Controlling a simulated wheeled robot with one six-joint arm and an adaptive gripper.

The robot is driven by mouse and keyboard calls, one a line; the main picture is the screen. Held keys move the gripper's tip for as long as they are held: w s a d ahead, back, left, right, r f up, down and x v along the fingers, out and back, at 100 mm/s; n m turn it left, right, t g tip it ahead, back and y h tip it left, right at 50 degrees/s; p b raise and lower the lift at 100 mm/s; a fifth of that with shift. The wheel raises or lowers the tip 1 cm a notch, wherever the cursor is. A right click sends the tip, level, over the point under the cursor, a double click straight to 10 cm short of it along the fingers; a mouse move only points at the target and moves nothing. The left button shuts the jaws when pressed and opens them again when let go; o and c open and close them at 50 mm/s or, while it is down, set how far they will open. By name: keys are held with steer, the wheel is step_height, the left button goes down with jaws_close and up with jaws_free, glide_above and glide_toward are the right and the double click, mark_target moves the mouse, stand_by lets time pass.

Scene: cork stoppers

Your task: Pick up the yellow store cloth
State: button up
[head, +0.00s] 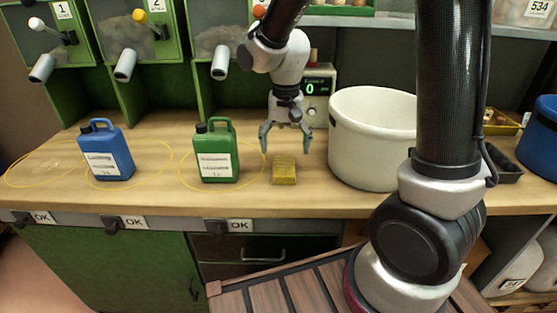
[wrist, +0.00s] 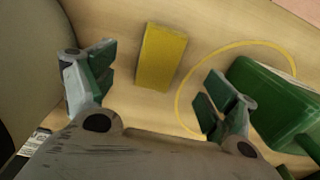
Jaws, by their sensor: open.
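The yellow store cloth (head: 284,170) is a small folded yellow block lying flat on the wooden worktop, between the green jug and the white tub. In the wrist view the cloth (wrist: 161,56) lies beyond the fingertips, in line with the gap between them. My gripper (head: 286,146) points down above and slightly behind the cloth, with its fingers spread wide. In the wrist view my gripper (wrist: 158,85) is open and empty, and the fingers do not touch the cloth.
A green jug (head: 216,152) stands left of the cloth, and a blue jug (head: 106,152) further left. A large white tub (head: 371,135) stands close on the right. A display box (head: 318,88) is behind. Yellow rings are marked on the worktop (head: 240,198).

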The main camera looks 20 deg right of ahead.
mark_target(284, 167)
steer(key=shift+w+f, duration=0.1)
steer(key=shift+w, duration=0.15)
steer(key=shift+w+f, duration=0.1)
steer(key=shift+f, duration=0.25)
step_height(284, 167, down, 7)
steer(key=shift+w+r, duration=0.1)
steer(key=shift+w, duration=0.05)
steer(key=c, duration=1)
